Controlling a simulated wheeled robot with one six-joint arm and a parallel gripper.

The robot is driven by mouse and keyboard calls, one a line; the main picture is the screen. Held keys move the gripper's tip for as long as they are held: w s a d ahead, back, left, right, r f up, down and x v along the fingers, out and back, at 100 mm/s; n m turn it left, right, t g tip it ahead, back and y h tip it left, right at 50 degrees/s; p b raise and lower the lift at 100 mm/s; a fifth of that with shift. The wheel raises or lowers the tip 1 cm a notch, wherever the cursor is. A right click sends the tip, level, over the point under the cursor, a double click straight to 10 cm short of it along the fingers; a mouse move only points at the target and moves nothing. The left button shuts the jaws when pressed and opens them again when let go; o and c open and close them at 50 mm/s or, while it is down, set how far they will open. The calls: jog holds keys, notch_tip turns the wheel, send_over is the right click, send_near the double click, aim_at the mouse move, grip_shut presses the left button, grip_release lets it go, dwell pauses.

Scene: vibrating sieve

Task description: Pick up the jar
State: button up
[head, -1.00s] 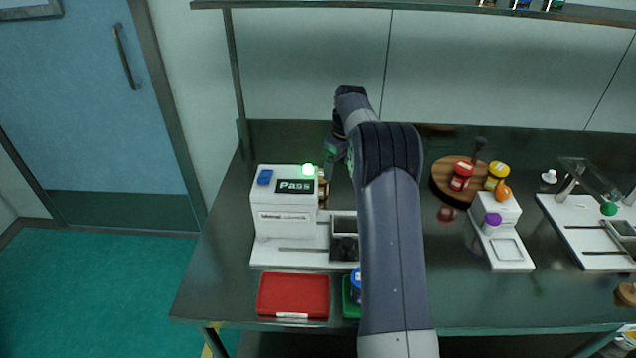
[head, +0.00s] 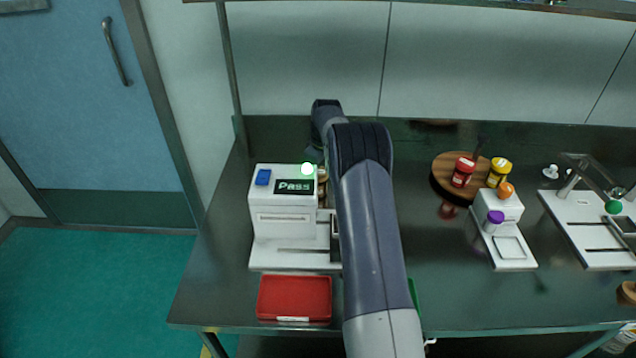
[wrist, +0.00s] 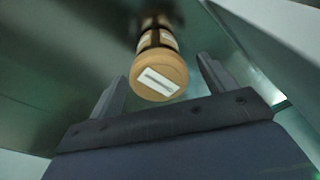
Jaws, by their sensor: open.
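A jar with a tan lid (wrist: 160,78) shows in the wrist view, a pale label on its lid and more of its brown and white body behind. My gripper (wrist: 162,72) is open, one finger on each side of the lid, with gaps between; nothing is held. In the head view my gripper is hidden behind my arm and the white machine. A small brown-gold piece (head: 322,183) shows beside the machine; I cannot tell if it is this jar.
The white machine (head: 283,222) displays "Pass" with a green light. A red tray (head: 294,297) lies in front.

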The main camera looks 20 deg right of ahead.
jog(key=f, duration=0.4)
jog(key=shift+w+f, duration=0.2)
jog(key=shift+f, duration=0.05)
jog(key=shift+c, duration=0.3)
jog(key=c, duration=1)
